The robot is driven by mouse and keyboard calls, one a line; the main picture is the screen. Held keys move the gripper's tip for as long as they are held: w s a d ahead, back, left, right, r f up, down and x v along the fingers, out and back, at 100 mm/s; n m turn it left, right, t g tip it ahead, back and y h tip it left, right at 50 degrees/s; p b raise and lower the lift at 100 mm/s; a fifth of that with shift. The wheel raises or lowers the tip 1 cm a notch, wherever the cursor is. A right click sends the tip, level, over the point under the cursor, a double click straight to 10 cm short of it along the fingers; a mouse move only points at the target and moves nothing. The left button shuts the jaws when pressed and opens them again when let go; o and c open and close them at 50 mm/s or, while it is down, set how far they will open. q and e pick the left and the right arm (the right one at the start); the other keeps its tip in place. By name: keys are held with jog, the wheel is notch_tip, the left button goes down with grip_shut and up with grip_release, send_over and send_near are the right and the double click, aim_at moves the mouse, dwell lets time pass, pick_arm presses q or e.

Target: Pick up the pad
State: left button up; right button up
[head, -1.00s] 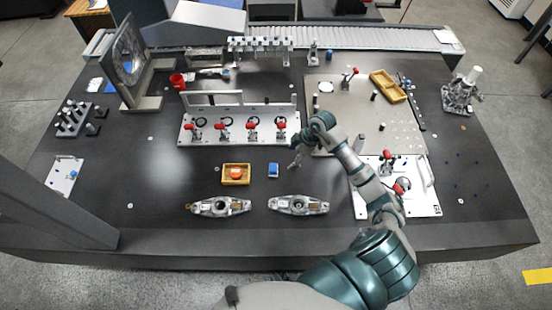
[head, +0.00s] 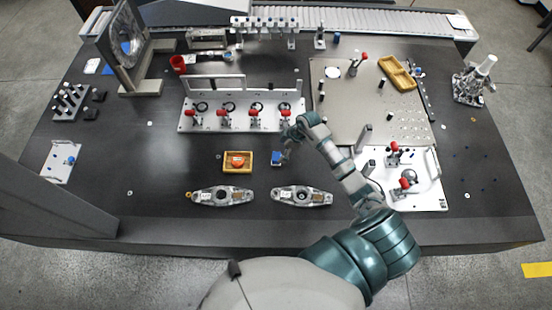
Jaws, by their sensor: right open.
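A small blue block (head: 276,159), which looks like the pad, lies on the dark table right of the small yellow tray. My right gripper (head: 284,156) is open at the block's right side, close to it. I cannot tell whether the fingers touch it, and part of the block may be hidden by them. My left gripper is not in view.
A yellow tray (head: 228,169) with a red-orange round thing stands left of the block. Two metal castings (head: 222,196) (head: 302,196) lie in front. A white fixture plate (head: 190,123) with red-handled clamps stands behind. Another clamp plate (head: 425,192) lies under my right forearm's right side.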

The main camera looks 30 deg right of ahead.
aim_at(277, 157)
jog(key=shift+f, duration=0.4)
jog(key=x, duration=0.3)
jog(key=shift+a+f, duration=0.25)
jog(key=shift+a, duration=0.25)
jog(key=shift+w+a+f+b, duration=0.1)
jog(key=shift+a+f+b, duration=0.15)
jog(key=shift+a+b, duration=0.05)
jog(key=shift+a, duration=0.15)
jog(key=shift+r, duration=0.1)
jog(key=shift+c, duration=0.2)
jog(key=c, duration=0.4)
jog(key=shift+d, duration=0.25)
jog(key=c, duration=0.8)
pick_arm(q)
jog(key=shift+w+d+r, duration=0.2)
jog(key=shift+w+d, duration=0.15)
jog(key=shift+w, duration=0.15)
pick_arm(e)
jog(key=shift+d, duration=0.1)
jog(key=shift+c, duration=0.3)
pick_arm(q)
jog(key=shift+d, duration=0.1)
